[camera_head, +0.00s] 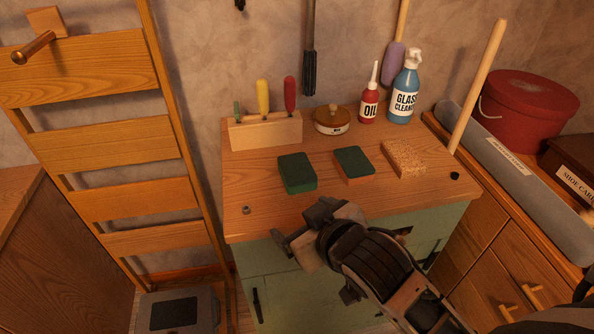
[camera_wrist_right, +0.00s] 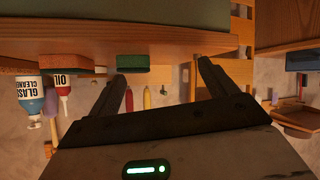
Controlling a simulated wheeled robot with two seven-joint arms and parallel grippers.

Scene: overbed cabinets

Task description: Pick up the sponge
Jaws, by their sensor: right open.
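Two sponge-like blocks with dark green tops lie on the wooden cabinet top. The left block (camera_head: 297,173) looks green on its sides, and the middle block (camera_head: 354,165) has an orange lower part. To their right lies a tan, speckled block (camera_head: 403,157). My right gripper (camera_head: 303,222) is open and empty, in front of the cabinet top's near edge and apart from the blocks. In the upside-down right wrist view, the left green block (camera_wrist_right: 132,62) shows near the left finger of the open jaws (camera_wrist_right: 160,78). My left gripper is not in view.
Behind the blocks stand a wooden tool holder (camera_head: 266,132), a round tin (camera_head: 332,120), a red oil bottle (camera_head: 369,104) and a blue glass cleaner bottle (camera_head: 404,92). A wooden ladder (camera_head: 110,150) stands left. The cabinet top's front left is mostly clear.

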